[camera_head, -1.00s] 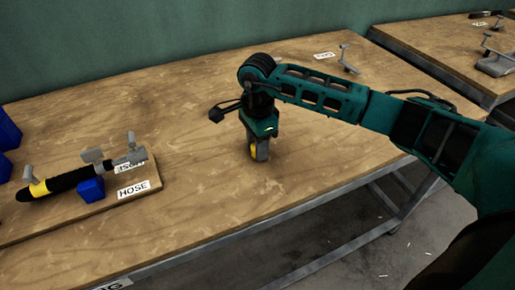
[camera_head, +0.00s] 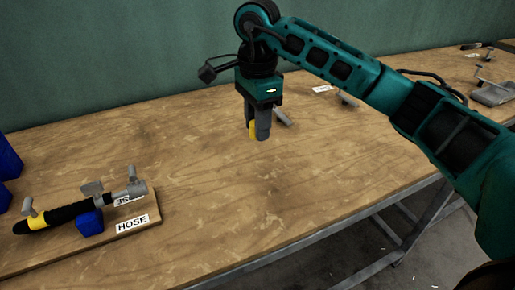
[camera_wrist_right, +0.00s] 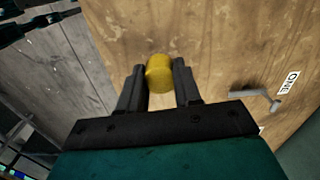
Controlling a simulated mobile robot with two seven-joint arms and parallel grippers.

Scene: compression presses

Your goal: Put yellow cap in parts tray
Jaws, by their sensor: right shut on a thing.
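The yellow cap (camera_head: 252,131) is between the fingers of my right gripper (camera_head: 259,134), which is shut on it and holds it above the wooden table. The cap also shows in the right wrist view (camera_wrist_right: 159,74), with a dark finger on each side. In the head view the fingers hide part of the cap. My left gripper is in neither view. I cannot make out a parts tray for sure; a grey tray-like item (camera_head: 493,95) sits on another table at the far right.
A black and yellow hose (camera_head: 70,213) lies on a blue block (camera_head: 89,222) on a board labelled HOSE (camera_head: 150,219) at the left. Blue bins (camera_head: 8,160) stand at the left edge. A grey fitting (camera_head: 347,100) lies behind my arm. The table's middle is clear.

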